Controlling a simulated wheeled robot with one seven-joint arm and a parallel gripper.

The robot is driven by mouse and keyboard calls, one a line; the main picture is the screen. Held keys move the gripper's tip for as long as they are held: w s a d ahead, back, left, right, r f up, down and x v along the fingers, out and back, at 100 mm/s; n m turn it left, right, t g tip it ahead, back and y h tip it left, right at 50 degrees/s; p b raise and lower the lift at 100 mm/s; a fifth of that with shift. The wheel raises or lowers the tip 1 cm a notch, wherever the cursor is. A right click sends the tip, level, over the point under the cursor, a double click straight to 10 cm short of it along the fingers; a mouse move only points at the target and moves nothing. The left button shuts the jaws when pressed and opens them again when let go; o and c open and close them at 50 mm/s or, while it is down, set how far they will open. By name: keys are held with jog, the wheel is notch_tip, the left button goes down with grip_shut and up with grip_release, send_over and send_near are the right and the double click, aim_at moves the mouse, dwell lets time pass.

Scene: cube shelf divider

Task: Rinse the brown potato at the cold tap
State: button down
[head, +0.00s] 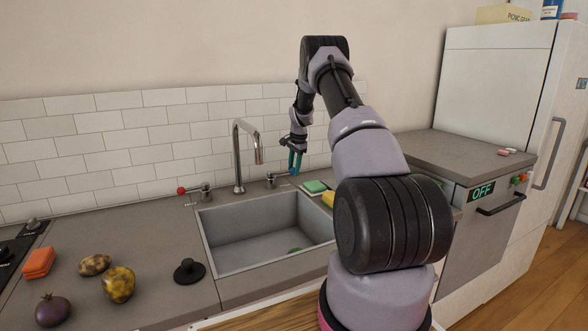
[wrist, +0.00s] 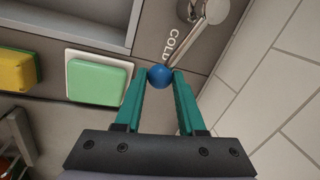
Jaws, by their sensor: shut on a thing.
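A brown, speckled potato-like item (head: 95,264) lies on the counter left of the sink. A larger yellow-brown mottled item (head: 118,285) lies just in front of it; I cannot tell for certain which is the brown potato. My gripper (head: 294,163) is at the cold tap, right of the spout. In the wrist view, my gripper (wrist: 160,77) is shut on the blue ball (wrist: 160,76) of the cold tap lever (wrist: 192,42), beside the word COLD. The spout (head: 258,155) hangs over the sink (head: 240,235); no water shows.
A red-knobbed tap (head: 196,191) stands left of the spout. A black stopper (head: 189,271), a purple onion-like item (head: 52,310) and orange cloths (head: 39,262) sit on the left counter. A green sponge (head: 314,186) and yellow sponge (head: 328,199) lie right.

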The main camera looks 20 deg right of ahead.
jog(key=shift+s+a+m, duration=0.35)
jog(key=shift+s+m, duration=0.1)
jog(key=shift+m, duration=0.15)
jog(key=shift+s+a+m+h, duration=0.15)
jog(key=shift+s+m+h, duration=0.15)
jog(key=shift+s+m, duration=0.4)
jog(key=shift+w, duration=0.15)
jog(key=c, duration=0.5)
grip_release()
notch_tip(320, 180, up, 11)
jog(key=s, duration=0.2)
jog(key=shift+f, duration=0.2)
